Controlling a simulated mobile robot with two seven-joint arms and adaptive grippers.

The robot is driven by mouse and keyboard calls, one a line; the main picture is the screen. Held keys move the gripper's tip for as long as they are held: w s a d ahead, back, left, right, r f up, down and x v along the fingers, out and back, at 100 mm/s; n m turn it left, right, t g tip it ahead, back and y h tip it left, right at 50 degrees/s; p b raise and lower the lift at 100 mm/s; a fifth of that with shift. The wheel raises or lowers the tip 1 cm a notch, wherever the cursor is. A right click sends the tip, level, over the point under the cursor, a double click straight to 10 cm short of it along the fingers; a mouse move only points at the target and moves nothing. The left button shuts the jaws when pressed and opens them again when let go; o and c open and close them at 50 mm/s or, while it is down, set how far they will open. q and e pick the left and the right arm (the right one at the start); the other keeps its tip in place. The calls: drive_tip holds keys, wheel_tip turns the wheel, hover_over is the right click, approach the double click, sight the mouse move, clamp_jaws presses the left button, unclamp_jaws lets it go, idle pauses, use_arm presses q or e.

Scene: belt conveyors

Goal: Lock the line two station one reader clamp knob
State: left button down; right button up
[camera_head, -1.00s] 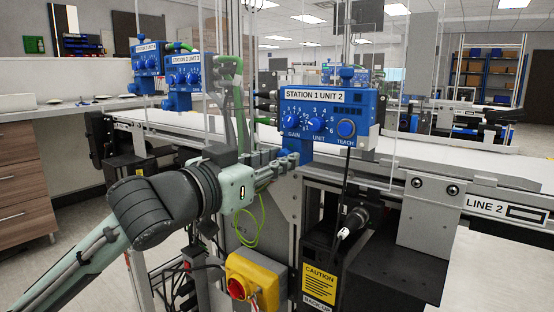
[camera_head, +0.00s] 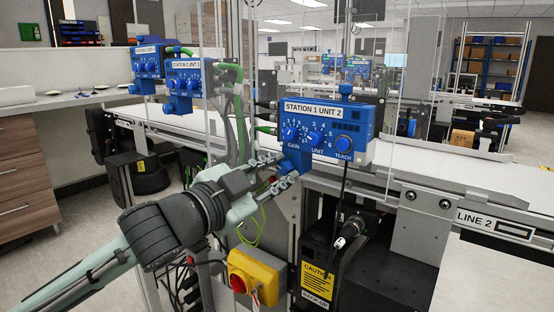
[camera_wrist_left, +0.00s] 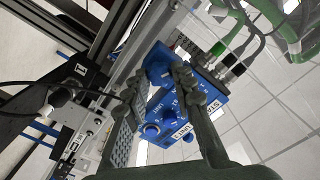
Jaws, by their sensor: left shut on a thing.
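The blue reader (camera_head: 325,128), labelled STATION 1 UNIT 2, stands at the edge of the conveyor marked LINE 2 (camera_head: 493,222). Its blue clamp block (camera_head: 297,160) hangs below the lower left of its face. My left gripper (camera_head: 278,171) is at this block, with one finger above the other. It is shut on the clamp knob, which the fingers mostly hide in the head view. The left wrist view shows both fingers (camera_wrist_left: 158,85) around a blue part (camera_wrist_left: 159,66) beside the reader face (camera_wrist_left: 185,110). My right gripper is not in view.
Two similar blue readers (camera_head: 147,62) (camera_head: 184,77) stand further left. A yellow box with a red knob (camera_head: 256,275) is below my left gripper. Green and dark cables (camera_head: 238,95) run close behind it. A black device with a caution label (camera_head: 317,285) sits below the reader.

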use_arm(q)
drive_tip(key=shift+r+m, duration=0.1)
drive_tip(key=shift+m, duration=1.8)
drive_tip(key=m, duration=0.4)
drive_tip(key=shift+m, duration=0.3)
drive_tip(key=shift+f+m, duration=0.2)
drive_tip(key=shift+m, duration=2)
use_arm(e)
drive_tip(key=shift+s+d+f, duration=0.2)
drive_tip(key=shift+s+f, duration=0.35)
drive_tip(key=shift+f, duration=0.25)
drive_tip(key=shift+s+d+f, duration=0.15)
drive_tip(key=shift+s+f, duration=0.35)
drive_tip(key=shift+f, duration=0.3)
use_arm(q)
drive_tip(key=c, duration=1.3)
unclamp_jaws()
drive_tip(key=shift+o, duration=0.2)
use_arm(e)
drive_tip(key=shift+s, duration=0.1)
